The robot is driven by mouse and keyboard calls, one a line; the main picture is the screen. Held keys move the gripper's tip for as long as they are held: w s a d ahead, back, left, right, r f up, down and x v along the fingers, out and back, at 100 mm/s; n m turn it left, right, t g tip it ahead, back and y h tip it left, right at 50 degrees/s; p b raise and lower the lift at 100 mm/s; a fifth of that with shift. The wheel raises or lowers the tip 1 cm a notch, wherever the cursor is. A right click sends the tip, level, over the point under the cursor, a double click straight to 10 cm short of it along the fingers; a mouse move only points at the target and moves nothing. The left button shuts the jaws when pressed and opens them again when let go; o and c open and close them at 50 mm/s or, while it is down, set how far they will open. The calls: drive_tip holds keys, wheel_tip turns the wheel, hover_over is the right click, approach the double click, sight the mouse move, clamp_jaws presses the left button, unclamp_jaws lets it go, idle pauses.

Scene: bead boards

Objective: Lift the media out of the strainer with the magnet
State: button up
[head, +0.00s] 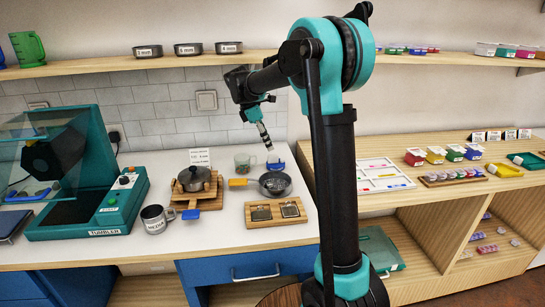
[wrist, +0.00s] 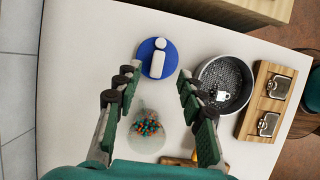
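The strainer (head: 275,186), a round grey metal pan, stands on the white counter; it also shows in the wrist view (wrist: 203,93). Its floor is dark and speckled, with a small white shape (wrist: 222,96) inside; I cannot make out separate media. A blue round piece with a white knobbed part (wrist: 157,57) stands left of the strainer in the wrist view, blue in the head view (head: 276,166); it may be the magnet. My gripper (wrist: 160,72) is open and empty, its fingers apart above the counter near the blue piece; it also shows in the head view (head: 267,143).
A clear beaker of coloured beads (wrist: 147,125) stands close by. A wooden board with two metal frames (head: 262,221) lies in front of the strainer. A pan on a wooden stand (head: 195,180), a metal mug (head: 154,220) and a teal tumbler machine (head: 85,215) are to the left.

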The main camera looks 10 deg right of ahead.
sight(275, 155)
drive_tip(key=shift+w+f, duration=0.1)
drive_tip(key=shift+w, duration=0.25)
drive_tip(key=shift+w+d+f, duration=0.1)
drive_tip(key=shift+d+f, duration=0.05)
drive_tip(key=shift+f, duration=0.15)
drive_tip(key=x, duration=0.6)
drive_tip(key=shift+s+d+f, duration=0.2)
drive_tip(key=shift+s+f, duration=0.1)
clamp_jaws()
